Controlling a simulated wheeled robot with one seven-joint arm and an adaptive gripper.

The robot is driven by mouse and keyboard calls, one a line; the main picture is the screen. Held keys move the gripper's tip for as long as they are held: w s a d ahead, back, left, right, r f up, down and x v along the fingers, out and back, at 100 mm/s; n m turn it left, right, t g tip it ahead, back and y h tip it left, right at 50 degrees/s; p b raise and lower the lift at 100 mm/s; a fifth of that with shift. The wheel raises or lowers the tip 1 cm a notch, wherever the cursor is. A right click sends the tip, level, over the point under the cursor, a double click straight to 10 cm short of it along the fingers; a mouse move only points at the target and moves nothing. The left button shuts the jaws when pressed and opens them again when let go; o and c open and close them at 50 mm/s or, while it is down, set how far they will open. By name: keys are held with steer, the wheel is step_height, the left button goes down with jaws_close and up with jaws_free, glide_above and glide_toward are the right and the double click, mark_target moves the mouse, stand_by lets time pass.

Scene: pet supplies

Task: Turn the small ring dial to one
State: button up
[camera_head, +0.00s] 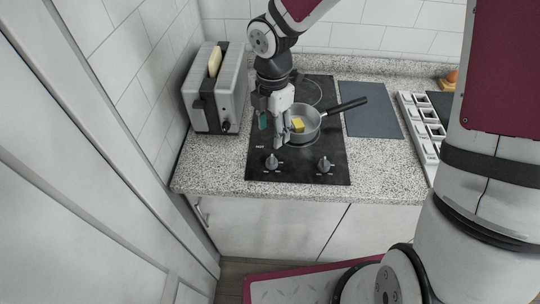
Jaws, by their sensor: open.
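A black cooktop (312,166) is set in the speckled counter. It has two grey dials along its front edge, a left dial (272,162) and a right dial (324,164). The markings are too small to read, so I cannot tell which dial serves the small ring or how each is set. My gripper (272,131) is open and points down over the left part of the cooktop, behind the left dial and apart from it. It hides part of the cooktop surface.
A grey saucepan (308,128) with a yellow block (297,125) in it stands right beside my gripper. Its black handle (347,106) points right. A toaster (216,94) holding bread (215,62) stands at left. A dark board (370,123) lies right of the cooktop.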

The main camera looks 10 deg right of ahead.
mark_target(272, 158)
step_height(272, 158, down, 12)
steer(key=shift+f, duration=0.15)
stand_by(0.4)
jaws_close()
